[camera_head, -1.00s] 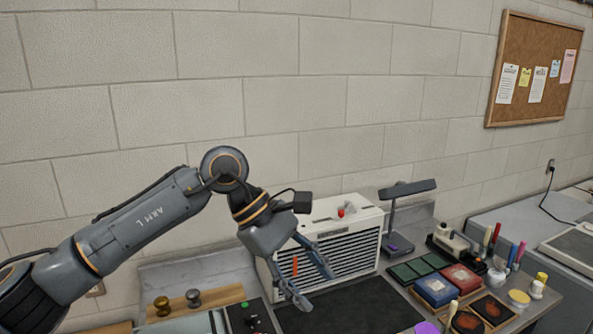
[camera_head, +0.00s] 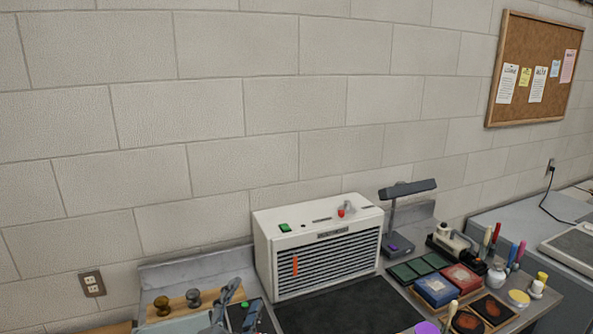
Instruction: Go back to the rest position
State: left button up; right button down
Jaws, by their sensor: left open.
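My left gripper (camera_head: 240,302) shows only in part at the bottom edge of the head view, left of centre. Its two grey fingers point up and stand apart, with nothing seen between them. The rest of the left arm is out of the picture below. The fingers are in front of the worktop, near a small wooden board (camera_head: 172,309) with two knobs. My right gripper is not in view.
A white slatted unit (camera_head: 330,218) stands against the wall, behind a dark mat (camera_head: 350,306). To its right are a grey lamp (camera_head: 408,188), coloured boxes (camera_head: 437,290) and several small tools. The block wall above is bare except for a corkboard (camera_head: 535,70).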

pick_arm(q)
jog(key=s+a+f+n+g+y, duration=0.25)
jog(key=s+a+f+g, duration=0.2)
jog(key=f, duration=0.35)
jog(key=s+a+f+n+g+y, duration=0.1)
jog(key=s+a+f+n+g, duration=0.25)
jog(key=s+f, duration=0.35)
jog(key=s+a+f+n+g, duration=0.1)
jog(key=s+f+n+g, duration=0.3)
jog(key=s, duration=0.5)
jog(key=s+a+f+n+g, duration=0.1)
jog(key=s+a+f+g, duration=0.15)
jog(key=s+f, duration=0.5)
notch_tip(320, 180, down, 34)
jog(key=s+d+g+b, duration=0.1)
jog(key=b, duration=1)
jog(key=s+a+f+b, duration=0.1)
jog(key=s+f+b, duration=0.2)
jog(key=s+f, duration=0.3)
jog(key=s+a+f+g+b, duration=0.1)
jog(key=s+f+b, duration=0.3)
jog(key=f, duration=0.9)
jog(key=s+a+f+b, duration=0.1)
jog(key=s+f+b, duration=0.3)
jog(key=s+f, duration=0.3)
notch_tip(320, 180, down, 3)
jog(key=shift+s+r+m, duration=0.15)
jog(key=shift+s+m, duration=0.15)
jog(key=shift+s, duration=0.1)
